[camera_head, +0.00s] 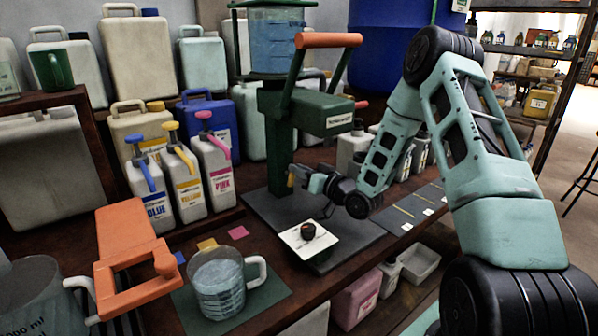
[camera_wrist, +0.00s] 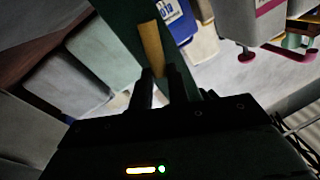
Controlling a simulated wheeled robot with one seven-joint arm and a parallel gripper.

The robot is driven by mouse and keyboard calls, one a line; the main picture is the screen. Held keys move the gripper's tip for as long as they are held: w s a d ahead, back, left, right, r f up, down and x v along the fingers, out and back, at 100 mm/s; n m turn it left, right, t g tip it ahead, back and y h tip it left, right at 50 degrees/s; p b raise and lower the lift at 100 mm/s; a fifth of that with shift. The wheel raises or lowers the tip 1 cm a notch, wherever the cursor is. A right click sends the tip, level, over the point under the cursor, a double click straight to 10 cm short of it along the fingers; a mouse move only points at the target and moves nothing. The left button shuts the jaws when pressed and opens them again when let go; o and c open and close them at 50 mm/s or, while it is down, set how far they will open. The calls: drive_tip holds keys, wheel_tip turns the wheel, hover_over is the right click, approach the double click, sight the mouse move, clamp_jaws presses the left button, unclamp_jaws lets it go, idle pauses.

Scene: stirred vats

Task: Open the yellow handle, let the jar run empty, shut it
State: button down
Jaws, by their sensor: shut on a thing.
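The yellow handle (camera_head: 291,180) is a small lever low on the dark green stand (camera_head: 278,160). My gripper (camera_head: 297,176) reaches it from the right. In the wrist view the handle (camera_wrist: 150,45) sits between the two dark fingers of my gripper (camera_wrist: 160,85), which are shut on it. The clear jar (camera_head: 275,42) is at the top of the stand and holds bluish liquid. Its lower end and any outlet are hard to make out. Whether liquid is flowing cannot be told.
A white square dish (camera_head: 293,241) with a dark round thing lies on the grey mat in front of the stand. A measuring jug (camera_head: 217,295) with bluish liquid stands on a green mat. An orange-handled lever (camera_head: 328,40) rises above. Pump bottles (camera_head: 150,192) stand left.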

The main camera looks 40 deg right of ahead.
drive_tip(key=m, duration=0.2)
drive_tip(key=d+m+t, duration=0.1)
drive_tip(key=m, duration=0.1)
drive_tip(key=f+m+h, duration=0.1)
drive_tip(key=m, duration=0.2)
drive_tip(key=shift+d+f, duration=0.1)
drive_tip(key=shift+d, duration=0.05)
drive_tip(key=m, duration=0.2)
drive_tip(key=m+h, duration=0.1)
drive_tip(key=m, duration=0.1)
drive_tip(key=shift+d+f+t, duration=0.15)
drive_tip(key=shift+f+t, duration=0.15)
drive_tip(key=shift+f, duration=0.1)
drive_tip(key=shift+f+m+h, duration=0.2)
drive_tip(key=shift+m, duration=0.7)
drive_tip(key=shift+f+m+h, duration=0.15)
drive_tip(key=shift+m+h, duration=0.05)
drive_tip(key=shift+m, duration=0.7)
drive_tip(key=c, duration=1.3)
unclamp_jaws()
drive_tip(key=shift+c, duration=0.2)
wheel_tip(320, 180, up, 10)
drive_tip(key=p, duration=0.1)
drive_tip(key=shift+p, duration=0.35)
